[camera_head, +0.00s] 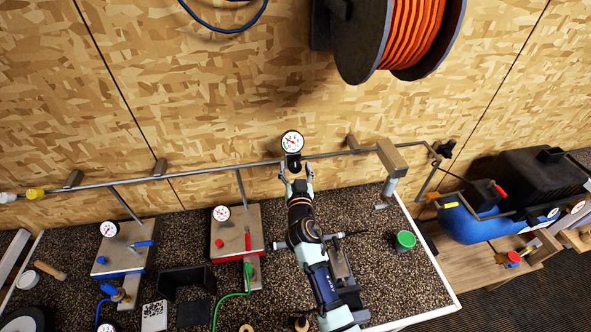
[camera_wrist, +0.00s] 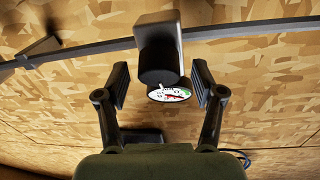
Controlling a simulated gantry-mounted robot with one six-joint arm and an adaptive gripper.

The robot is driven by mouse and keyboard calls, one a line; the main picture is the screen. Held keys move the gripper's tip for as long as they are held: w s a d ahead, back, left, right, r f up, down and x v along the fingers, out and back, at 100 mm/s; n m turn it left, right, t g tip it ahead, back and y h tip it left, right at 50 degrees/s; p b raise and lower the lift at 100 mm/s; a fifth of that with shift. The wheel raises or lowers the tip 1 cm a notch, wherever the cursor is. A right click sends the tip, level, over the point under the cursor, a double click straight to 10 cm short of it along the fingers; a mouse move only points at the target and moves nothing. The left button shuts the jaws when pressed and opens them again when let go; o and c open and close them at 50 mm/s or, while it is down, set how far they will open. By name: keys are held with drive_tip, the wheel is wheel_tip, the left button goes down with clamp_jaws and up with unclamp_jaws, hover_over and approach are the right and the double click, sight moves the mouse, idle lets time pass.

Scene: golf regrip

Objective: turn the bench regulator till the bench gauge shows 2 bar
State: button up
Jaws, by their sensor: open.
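The bench regulator (camera_head: 292,161) hangs on the pipe along the back wall. Its dark round knob (camera_wrist: 158,75) and grey body (camera_wrist: 158,32) show in the wrist view. The bench gauge (camera_head: 292,142) is a white dial just above it, also partly visible in the wrist view (camera_wrist: 170,94). It has a red needle, but its value is too small to read. My gripper (camera_head: 296,172) is at the regulator, with fingers spread either side of the knob. In the wrist view, gaps show between the knob and both fingers (camera_wrist: 160,78). It holds nothing.
The pipe (camera_head: 130,182) crosses behind my gripper. Two plates with small gauges (camera_head: 221,213) (camera_head: 109,229) stand on the speckled bench at left. A green-topped container (camera_head: 405,240) stands at right. A blue compressor (camera_head: 470,222) is beyond the bench; an orange hose reel (camera_head: 410,35) hangs above.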

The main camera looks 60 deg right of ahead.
drive_tip(key=c, duration=1.1)
drive_tip(key=shift+c, duration=0.2)
drive_tip(key=shift+n+p, duration=0.4)
drive_tip(key=n+p, duration=0.1)
drive_tip(key=n+t+p, duration=0.1)
drive_tip(key=shift+s+r+y+p, duration=0.1)
drive_tip(key=shift+r+y+p, duration=0.2)
drive_tip(key=shift+y, duration=0.1)
drive_tip(key=n+t+p, duration=0.1)
drive_tip(key=n+p, duration=0.1)
drive_tip(key=p, duration=0.1)
drive_tip(key=shift+n+y, duration=0.3)
drive_tip(key=shift+y, duration=0.1)
drive_tip(key=shift+f+n+t+y+p, duration=0.15)
drive_tip(key=shift+n+t+y+p, duration=0.25)
drive_tip(key=shift+n+p, duration=0.55)
drive_tip(key=shift+f+n+p, duration=0.2)
drive_tip(key=shift+n+p, duration=0.15)
drive_tip(key=shift+p, duration=0.15)
